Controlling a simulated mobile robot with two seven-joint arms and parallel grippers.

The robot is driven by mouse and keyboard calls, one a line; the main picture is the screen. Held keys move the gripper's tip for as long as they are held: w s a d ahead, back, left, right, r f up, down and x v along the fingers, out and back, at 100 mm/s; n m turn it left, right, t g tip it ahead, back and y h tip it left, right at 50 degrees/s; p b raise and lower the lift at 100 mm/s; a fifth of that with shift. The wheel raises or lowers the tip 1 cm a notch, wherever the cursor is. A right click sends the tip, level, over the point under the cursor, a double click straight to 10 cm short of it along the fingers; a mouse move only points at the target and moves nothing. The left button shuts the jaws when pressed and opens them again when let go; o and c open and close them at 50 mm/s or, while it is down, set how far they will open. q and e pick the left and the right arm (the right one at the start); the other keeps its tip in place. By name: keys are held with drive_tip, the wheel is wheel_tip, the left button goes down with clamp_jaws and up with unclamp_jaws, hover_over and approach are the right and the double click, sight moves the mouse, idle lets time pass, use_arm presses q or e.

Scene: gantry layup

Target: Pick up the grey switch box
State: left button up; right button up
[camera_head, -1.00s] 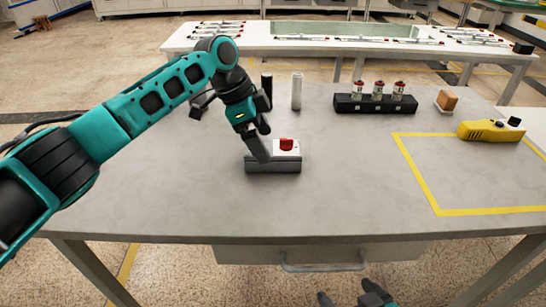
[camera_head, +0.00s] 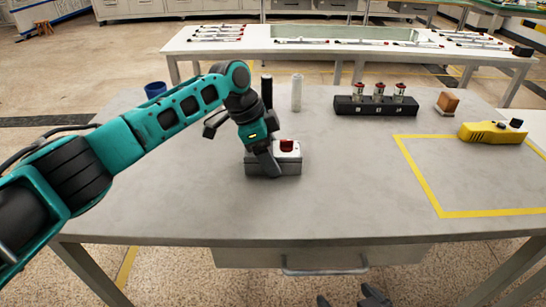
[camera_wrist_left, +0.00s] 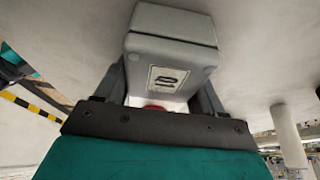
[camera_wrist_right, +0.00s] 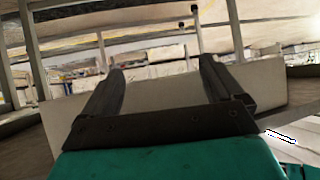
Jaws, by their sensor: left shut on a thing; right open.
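The grey switch box (camera_head: 258,169), with a white top and a red knob (camera_head: 287,146), is on the table left of its middle. My left gripper (camera_head: 268,163) reaches down onto it and is shut on it. In the left wrist view the box (camera_wrist_left: 172,62) sits between the fingers, with a sliver of red at its lower edge. The fingers hide part of the box in the head view. My right gripper is only partly visible at the bottom edge of the head view; in the right wrist view it (camera_wrist_right: 162,75) is open and empty.
Behind the box stand a black cylinder (camera_head: 267,90) and a white cylinder (camera_head: 297,92). A black block with several red-topped parts (camera_head: 376,105), a brown block (camera_head: 447,102) and a yellow device (camera_head: 491,132) are to the right. A blue cup (camera_head: 155,90) stands back left.

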use_arm(q)
drive_tip(key=c, duration=0.5)
drive_tip(key=shift+r+p, duration=1.8)
drive_tip(key=shift+r, duration=8.25)
use_arm(e)
drive_tip(key=shift+s+d+r, duration=0.2)
drive_tip(key=shift+d+r, duration=0.05)
drive_tip(key=shift+r, duration=0.3)
drive_tip(key=shift+s+d+r, duration=0.15)
drive_tip(key=shift+d+r, duration=0.1)
drive_tip(key=shift+r, duration=0.3)
drive_tip(key=shift+a, duration=0.1)
